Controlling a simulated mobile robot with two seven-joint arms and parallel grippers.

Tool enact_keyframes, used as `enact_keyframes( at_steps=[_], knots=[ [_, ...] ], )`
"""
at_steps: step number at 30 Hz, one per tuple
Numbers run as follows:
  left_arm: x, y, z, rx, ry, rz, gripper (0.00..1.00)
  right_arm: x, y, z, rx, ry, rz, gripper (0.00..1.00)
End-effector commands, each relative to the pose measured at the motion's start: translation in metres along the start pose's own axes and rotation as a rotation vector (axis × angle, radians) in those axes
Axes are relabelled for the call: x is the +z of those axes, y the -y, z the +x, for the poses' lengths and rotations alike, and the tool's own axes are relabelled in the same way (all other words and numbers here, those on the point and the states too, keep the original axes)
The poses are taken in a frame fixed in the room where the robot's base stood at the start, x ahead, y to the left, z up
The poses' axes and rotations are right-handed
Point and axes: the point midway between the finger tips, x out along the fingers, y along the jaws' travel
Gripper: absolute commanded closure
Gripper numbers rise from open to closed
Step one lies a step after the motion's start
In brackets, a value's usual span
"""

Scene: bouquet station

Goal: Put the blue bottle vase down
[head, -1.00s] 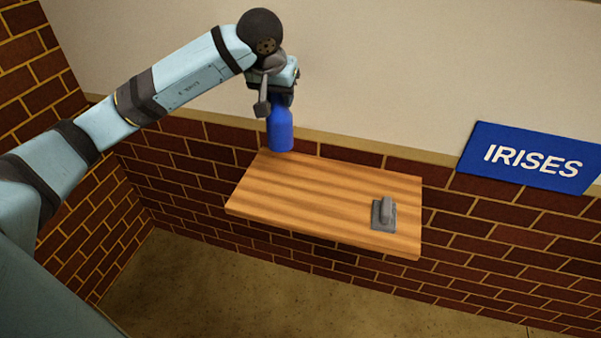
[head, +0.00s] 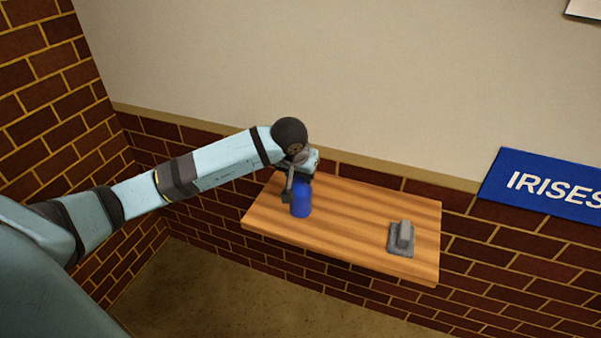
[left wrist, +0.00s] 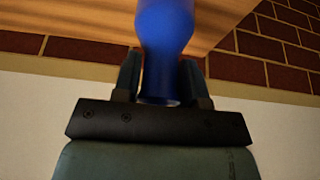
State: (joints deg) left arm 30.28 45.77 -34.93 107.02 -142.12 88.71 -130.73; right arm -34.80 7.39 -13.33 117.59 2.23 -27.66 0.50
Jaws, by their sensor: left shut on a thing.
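The blue bottle vase (head: 301,203) is upright over the left part of the wooden wall shelf (head: 350,225). Its base is at or just above the shelf top; I cannot tell whether it touches. My left gripper (head: 300,180) is shut on the vase's upper part. In the left wrist view, the vase (left wrist: 165,40) stands between the two fingers (left wrist: 160,80), with the shelf's wood (left wrist: 100,15) behind it. The vase's neck is partly hidden by the gripper in the head view. My right gripper is not in view.
A grey block on a flat plate (head: 401,238) sits on the shelf's right part. The shelf between it and the vase is bare. A brick wall runs behind and below the shelf. A blue IRISES sign (head: 545,187) is on the wall at right.

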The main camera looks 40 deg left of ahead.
Motion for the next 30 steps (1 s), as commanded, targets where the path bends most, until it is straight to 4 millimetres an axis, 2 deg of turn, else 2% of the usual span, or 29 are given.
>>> enact_keyframes(
  at_steps=[10, 11, 13, 14, 21, 25, 30],
  knots=[
    [0.000, 0.000, 0.003, 0.001, -0.004, 0.001, 1.00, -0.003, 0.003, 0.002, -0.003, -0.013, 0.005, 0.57],
    [0.000, 0.000, 0.002, 0.001, -0.003, 0.000, 0.54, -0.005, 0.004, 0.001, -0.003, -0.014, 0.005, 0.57],
    [0.000, 0.000, 0.002, 0.001, -0.002, 0.000, 0.38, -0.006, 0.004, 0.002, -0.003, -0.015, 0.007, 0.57],
    [0.000, 0.000, 0.002, 0.001, -0.002, 0.000, 0.36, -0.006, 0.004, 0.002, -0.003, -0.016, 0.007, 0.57],
    [0.000, 0.000, 0.001, 0.001, -0.002, 0.000, 0.36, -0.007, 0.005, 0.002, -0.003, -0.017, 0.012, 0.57],
    [-0.002, 0.000, -0.005, 0.000, -0.003, 0.000, 0.36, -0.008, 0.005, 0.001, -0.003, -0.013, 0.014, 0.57],
    [-0.002, 0.001, -0.035, 0.000, -0.006, 0.002, 0.36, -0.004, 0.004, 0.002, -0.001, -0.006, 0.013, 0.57]
  ],
)
